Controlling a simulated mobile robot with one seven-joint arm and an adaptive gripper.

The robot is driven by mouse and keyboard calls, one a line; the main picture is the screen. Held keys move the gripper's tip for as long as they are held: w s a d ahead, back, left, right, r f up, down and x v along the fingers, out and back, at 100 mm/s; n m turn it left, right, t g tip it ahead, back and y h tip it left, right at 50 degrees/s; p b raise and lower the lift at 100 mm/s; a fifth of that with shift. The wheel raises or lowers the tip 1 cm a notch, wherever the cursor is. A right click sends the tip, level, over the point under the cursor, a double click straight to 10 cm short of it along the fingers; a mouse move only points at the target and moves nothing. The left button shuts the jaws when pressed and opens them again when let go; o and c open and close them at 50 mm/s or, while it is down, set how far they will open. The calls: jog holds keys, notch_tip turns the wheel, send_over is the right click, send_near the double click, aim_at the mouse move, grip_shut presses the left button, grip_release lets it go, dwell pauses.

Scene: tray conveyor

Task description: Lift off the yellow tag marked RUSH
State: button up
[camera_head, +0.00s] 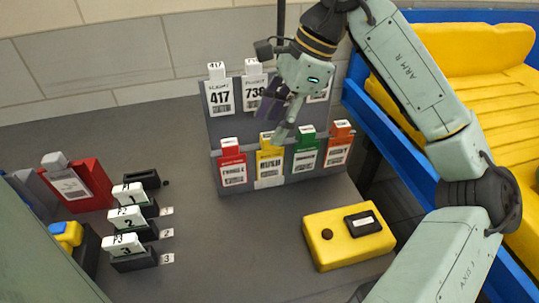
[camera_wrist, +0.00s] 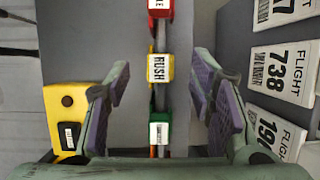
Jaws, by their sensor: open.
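The yellow tag marked RUSH (camera_head: 270,163) hangs in the lower row of a dark grey rack (camera_head: 240,124), between a red tag (camera_head: 232,170) and a green tag (camera_head: 306,155). My gripper (camera_head: 273,120) is open and empty above and close to the yellow tag. In the wrist view the yellow tag's top (camera_wrist: 160,68) shows in the gap between my two purple-padded fingers (camera_wrist: 160,85), with space on both sides. I cannot tell exactly how far below the fingertips it is.
White flight tags 417 (camera_head: 219,97) and 738 (camera_head: 253,94) hang in the row behind. An orange tag (camera_head: 339,147) is at the row's right end. A yellow box (camera_head: 330,252) stands in front. Numbered holders (camera_head: 130,218) stand left. A blue-framed conveyor (camera_head: 372,120) with yellow trays lies right.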

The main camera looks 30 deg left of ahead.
aim_at(270, 135)
jog(key=shift+w+p+x, duration=0.15)
jog(key=shift+p+x, duration=0.15)
jog(key=shift+x, duration=0.75)
jog(key=shift+w+p+x, duration=0.1)
jog(key=shift+p+x, duration=0.2)
jog(key=shift+x, duration=0.8)
jog(key=shift+d+f, duration=0.1)
jog(key=shift+d, duration=0.05)
grip_shut()
